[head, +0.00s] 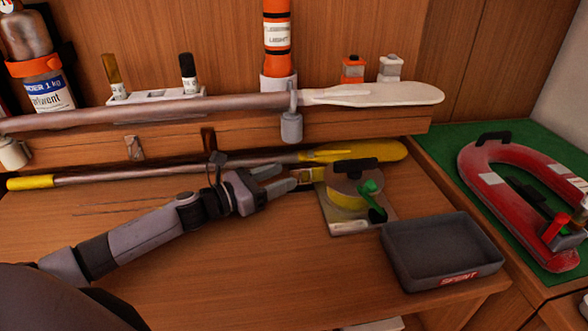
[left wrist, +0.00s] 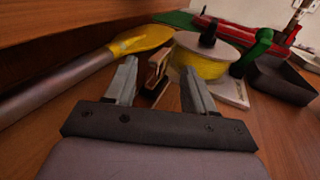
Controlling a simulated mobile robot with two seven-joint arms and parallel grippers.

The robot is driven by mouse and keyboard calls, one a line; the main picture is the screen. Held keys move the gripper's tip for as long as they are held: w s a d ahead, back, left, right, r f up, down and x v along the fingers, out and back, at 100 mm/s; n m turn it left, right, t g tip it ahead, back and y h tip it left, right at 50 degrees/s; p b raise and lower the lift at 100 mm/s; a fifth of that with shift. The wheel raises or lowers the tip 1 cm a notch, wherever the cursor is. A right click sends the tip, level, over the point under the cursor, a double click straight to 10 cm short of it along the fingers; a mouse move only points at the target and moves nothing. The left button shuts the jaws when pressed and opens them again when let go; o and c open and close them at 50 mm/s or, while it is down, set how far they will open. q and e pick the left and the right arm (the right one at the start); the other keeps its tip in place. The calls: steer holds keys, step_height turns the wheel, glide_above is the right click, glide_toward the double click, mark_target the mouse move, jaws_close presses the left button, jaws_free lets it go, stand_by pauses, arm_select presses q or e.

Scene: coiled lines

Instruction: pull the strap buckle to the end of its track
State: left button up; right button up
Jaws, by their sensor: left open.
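The strap buckle (head: 308,174) is a small yellowish metal piece beside the reel, at the left side of the yellow strap. In the left wrist view the buckle (left wrist: 156,72) stands between my open fingers, apart from the left one. The reel (head: 352,185) has a pale top, a yellow strap wound round it, a black knob and a green crank (head: 372,196). It sits on a light base plate (head: 346,230). My left gripper (head: 278,178) is open, just left of the buckle. No track can be made out clearly. My right gripper is not in view.
A dark tray (head: 440,280) labelled "SPENT" stands right of the reel. A yellow-bladed paddle (head: 180,168) lies behind my left gripper, below a shelf. A red horseshoe-shaped float (head: 480,190) lies on green matting at the right. The desk's front left is clear.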

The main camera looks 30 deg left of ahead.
mark_target(291, 173)
arm_select(q)
steer(key=shift+p+x, duration=0.3)
steer(key=shift+x, duration=1.85)
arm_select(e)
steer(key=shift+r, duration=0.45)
arm_select(q)
jaws_close()
